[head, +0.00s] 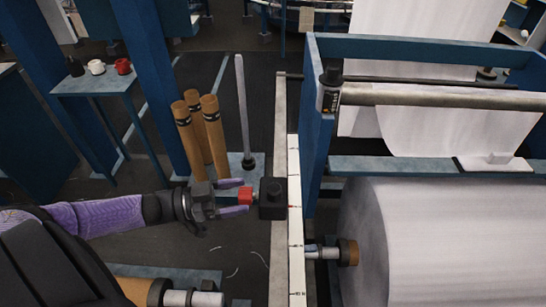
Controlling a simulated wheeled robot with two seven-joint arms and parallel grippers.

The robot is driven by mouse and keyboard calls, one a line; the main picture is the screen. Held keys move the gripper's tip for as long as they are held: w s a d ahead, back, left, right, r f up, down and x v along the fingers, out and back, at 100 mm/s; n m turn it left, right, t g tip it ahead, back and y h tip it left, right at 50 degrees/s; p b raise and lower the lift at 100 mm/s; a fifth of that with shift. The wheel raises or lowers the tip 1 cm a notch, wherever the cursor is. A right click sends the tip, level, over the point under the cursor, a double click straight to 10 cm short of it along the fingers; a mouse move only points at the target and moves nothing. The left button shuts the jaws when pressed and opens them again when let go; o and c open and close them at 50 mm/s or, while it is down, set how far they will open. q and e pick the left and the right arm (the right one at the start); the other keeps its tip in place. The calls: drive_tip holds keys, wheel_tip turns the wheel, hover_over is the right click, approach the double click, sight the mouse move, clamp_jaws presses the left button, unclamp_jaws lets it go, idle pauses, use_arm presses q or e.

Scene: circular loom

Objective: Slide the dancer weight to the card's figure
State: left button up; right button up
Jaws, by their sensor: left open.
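The dancer weight, a black block (272,199), sits on a long pale rail (280,120). A red knob (246,196) sticks out from its left side. A white scale strip (295,250) with dark marks and a red mark beside the block runs along the rail's right side; its figures are too small to read. My left gripper (236,197) is open, its purple-tipped fingers above and below the red knob in the picture; I cannot tell whether they touch it. I cannot make out a card with a readable figure. My right gripper is not in view.
A blue machine frame (316,150) with a big white fabric roll (440,240) stands right of the rail. Several brown tubes (211,130) and a grey post (242,110) stand behind my gripper. A small table (95,82) with cups is at back left.

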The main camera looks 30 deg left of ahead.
sight(284, 196)
use_arm(q)
drive_tip(key=x, duration=1)
drive_tip(key=shift+s+d+r+b, duration=0.1)
drive_tip(key=shift+s+r+b, duration=0.1)
drive_tip(key=shift+b, duration=0.1)
clamp_jaws()
idle(0.9)
